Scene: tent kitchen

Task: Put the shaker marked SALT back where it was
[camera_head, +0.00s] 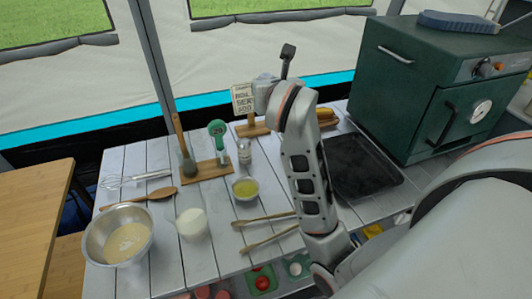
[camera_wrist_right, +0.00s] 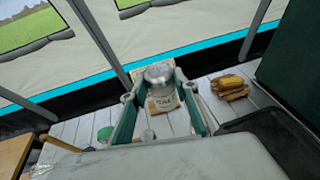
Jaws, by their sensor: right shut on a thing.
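In the right wrist view, a shaker (camera_wrist_right: 160,76) with a silver lid and a pale label is between the two green fingers of my right gripper (camera_wrist_right: 161,92). The label's lettering is blurred but looks like SALT. The gripper is shut on it, above the table. In the head view my right arm reaches up and away, and the gripper (camera_head: 264,94) is near the lettered card, mostly hidden by the arm. Another silver-topped shaker (camera_head: 244,152) stands upright on the table beside the wooden board; its marking is too small to read. My left gripper is not in view.
A lettered card (camera_head: 242,98) stands at the back. A black tray (camera_head: 363,166) and green oven (camera_head: 430,85) are right. A mixing bowl (camera_head: 96,250) stands front left.

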